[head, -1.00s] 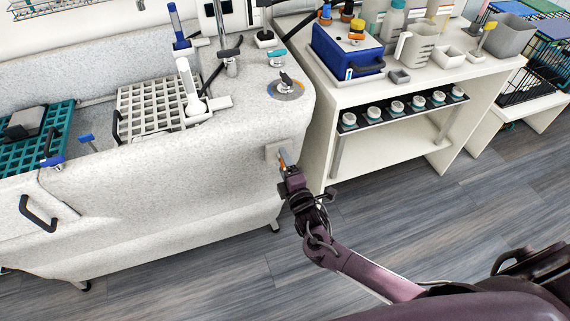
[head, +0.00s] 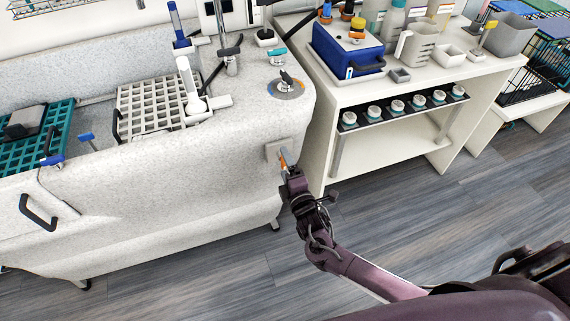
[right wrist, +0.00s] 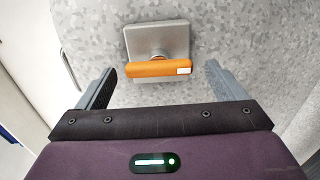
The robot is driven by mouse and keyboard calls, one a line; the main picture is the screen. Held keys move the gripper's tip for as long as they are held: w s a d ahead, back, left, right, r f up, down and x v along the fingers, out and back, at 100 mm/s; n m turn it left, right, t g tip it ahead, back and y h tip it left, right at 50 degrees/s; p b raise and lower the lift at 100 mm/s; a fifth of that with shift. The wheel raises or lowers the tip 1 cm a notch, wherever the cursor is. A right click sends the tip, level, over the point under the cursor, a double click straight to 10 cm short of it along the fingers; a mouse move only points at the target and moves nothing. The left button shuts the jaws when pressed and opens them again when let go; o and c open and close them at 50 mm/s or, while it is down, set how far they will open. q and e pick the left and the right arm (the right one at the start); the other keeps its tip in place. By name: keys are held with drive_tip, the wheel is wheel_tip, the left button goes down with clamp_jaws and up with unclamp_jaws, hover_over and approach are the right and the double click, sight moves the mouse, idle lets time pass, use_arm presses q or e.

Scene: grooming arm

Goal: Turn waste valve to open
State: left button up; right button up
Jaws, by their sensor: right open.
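The waste valve is on the speckled end wall of the grooming tub. It has a square grey plate (right wrist: 157,40) and an orange handle (right wrist: 157,68) with a white end. In the right wrist view the handle lies roughly crosswise, centred ahead of my gripper. My right gripper (right wrist: 165,88) is open, with one finger on each side of the handle and gaps on both sides. In the head view the valve plate (head: 273,151) and part of the orange handle (head: 284,160) show just beyond my right gripper (head: 289,174). My left gripper is not in view.
The tub (head: 180,200) has a round dial (head: 286,87) on its top corner. The grey floor (head: 400,220) in front is clear.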

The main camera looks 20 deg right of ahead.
drive_tip(key=s, duration=0.6)
drive_tip(key=shift+s, duration=0.35)
drive_tip(key=shift+d, duration=0.1)
drive_tip(key=s+d+f+m+g+h, duration=0.1)
drive_tip(key=s+d+f+m+g, duration=0.15)
drive_tip(key=s+f, duration=0.45)
drive_tip(key=s+d+f+m+g, duration=0.2)
drive_tip(key=s+f+m+g, duration=0.15)
drive_tip(key=f, duration=0.85)
drive_tip(key=s+d+f+m+g+h, duration=0.1)
drive_tip(key=s+d+f+m+g, duration=0.25)
drive_tip(key=f, duration=0.55)
drive_tip(key=s+a+f+m+g, duration=0.1)
drive_tip(key=s+f, duration=0.3)
drive_tip(key=s, duration=0.4)
drive_tip(key=s+f+m+g+y, duration=0.1)
drive_tip(key=s+f+m+g, duration=0.2)
drive_tip(key=s, duration=0.6)
drive_tip(key=s+a+f+m+g, duration=0.1)
drive_tip(key=s+f+m+g, duration=0.1)
drive_tip(key=s+f, duration=0.3)
drive_tip(key=s+g, duration=0.1)
drive_tip(key=s, duration=0.3)
drive_tip(key=shift+s+a+f+m, duration=0.15)
drive_tip(key=shift+a+f+m, duration=0.1)
drive_tip(key=shift+a+m, duration=0.1)
